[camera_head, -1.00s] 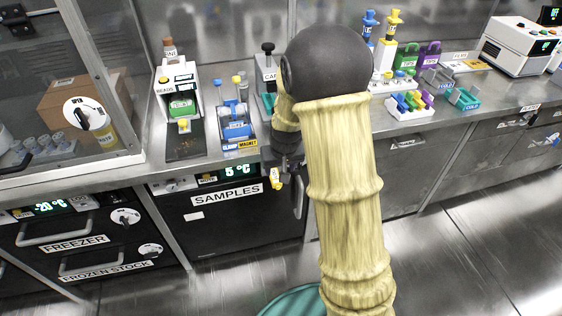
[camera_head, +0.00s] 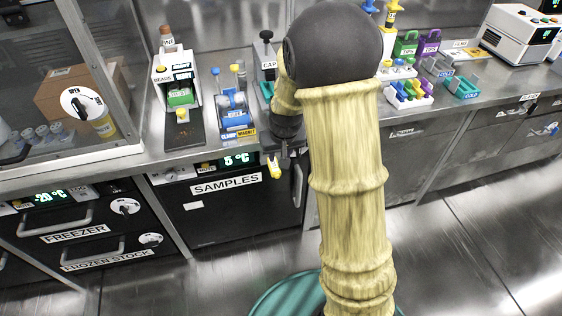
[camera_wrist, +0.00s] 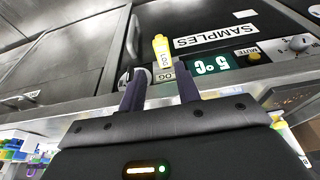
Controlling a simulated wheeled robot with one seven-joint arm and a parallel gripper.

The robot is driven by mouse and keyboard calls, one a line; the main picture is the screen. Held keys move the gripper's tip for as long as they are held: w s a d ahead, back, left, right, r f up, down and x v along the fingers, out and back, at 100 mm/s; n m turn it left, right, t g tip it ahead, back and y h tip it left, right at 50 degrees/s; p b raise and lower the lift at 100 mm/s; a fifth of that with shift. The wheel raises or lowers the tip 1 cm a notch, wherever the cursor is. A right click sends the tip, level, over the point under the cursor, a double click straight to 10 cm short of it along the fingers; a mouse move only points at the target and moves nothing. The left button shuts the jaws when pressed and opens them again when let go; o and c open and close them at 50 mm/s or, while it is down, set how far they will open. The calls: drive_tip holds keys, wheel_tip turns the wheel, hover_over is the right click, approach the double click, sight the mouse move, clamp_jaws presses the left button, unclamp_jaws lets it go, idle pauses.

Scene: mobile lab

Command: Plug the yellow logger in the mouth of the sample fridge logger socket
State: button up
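The yellow logger (camera_head: 274,168) is at the right end of the sample fridge's front panel, beside the lit 5 °C display. In the wrist view the logger (camera_wrist: 162,50) shows its yellow body and a pale LOG label, beyond and between my fingertips. My gripper (camera_wrist: 161,68) is open, with a visible gap on each side of the logger. In the head view my gripper (camera_head: 277,152) is just above the logger, partly behind my arm. The socket mouth is hidden, so I cannot tell how deep the logger sits.
The sample fridge (camera_head: 225,210) has a vertical handle (camera_head: 297,185) close to the right of the logger. The steel counter edge (camera_head: 200,158) runs just above. The floor in front is free.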

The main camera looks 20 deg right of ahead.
drive_tip(key=s+r, duration=0.1)
drive_tip(key=s, duration=0.3)
drive_tip(key=s+r, duration=0.1)
drive_tip(key=s, duration=0.1)
drive_tip(key=shift+s+r, duration=0.1)
drive_tip(key=shift+r, duration=0.25)
clamp_jaws()
drive_tip(key=s+r, duration=0.2)
drive_tip(key=s, duration=1)
drive_tip(key=shift+g, duration=0.4)
drive_tip(key=shift+w, duration=0.15)
